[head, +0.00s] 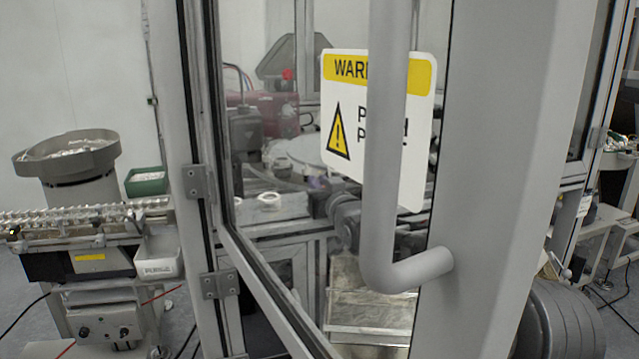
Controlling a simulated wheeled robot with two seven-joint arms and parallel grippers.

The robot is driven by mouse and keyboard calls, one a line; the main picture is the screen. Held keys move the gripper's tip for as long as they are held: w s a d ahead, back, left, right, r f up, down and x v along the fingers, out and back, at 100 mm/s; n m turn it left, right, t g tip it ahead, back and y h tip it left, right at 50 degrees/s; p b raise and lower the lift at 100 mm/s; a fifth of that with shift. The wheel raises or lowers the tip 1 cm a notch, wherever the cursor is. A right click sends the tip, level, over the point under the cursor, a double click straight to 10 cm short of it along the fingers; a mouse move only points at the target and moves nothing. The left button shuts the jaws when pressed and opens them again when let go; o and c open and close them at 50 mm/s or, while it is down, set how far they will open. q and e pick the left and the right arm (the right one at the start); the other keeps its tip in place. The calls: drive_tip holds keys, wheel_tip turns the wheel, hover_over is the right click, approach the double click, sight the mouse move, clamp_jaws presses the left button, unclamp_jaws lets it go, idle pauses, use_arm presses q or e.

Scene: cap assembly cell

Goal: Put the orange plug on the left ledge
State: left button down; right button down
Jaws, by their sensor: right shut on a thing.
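My right gripper (322,197) shows dimly through the door's glass, in front of the machine's worktop. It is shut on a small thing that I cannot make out. Part of my right arm shows at the lower right, and the door frame hides the middle of it. I cannot pick out the orange plug or the left ledge. My left gripper is not in view.
A glazed door with a grey handle (384,150) and a white and yellow warning sign (345,90) fills the foreground. White rings (268,199) lie on the worktop. A bowl feeder (68,160), green bin (146,182) and white "PURGE" tray (158,262) stand left.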

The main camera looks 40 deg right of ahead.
drive_tip(key=shift+f, duration=0.15)
drive_tip(key=c, duration=1.4)
unclamp_jaws()
drive_tip(key=shift+s+r, duration=0.15)
drive_tip(key=shift+r, duration=0.05)
drive_tip(key=b+v, duration=0.3)
drive_tip(key=v, duration=0.8)
drive_tip(key=shift+s+a, duration=0.2)
drive_tip(key=shift+s, duration=0.15)
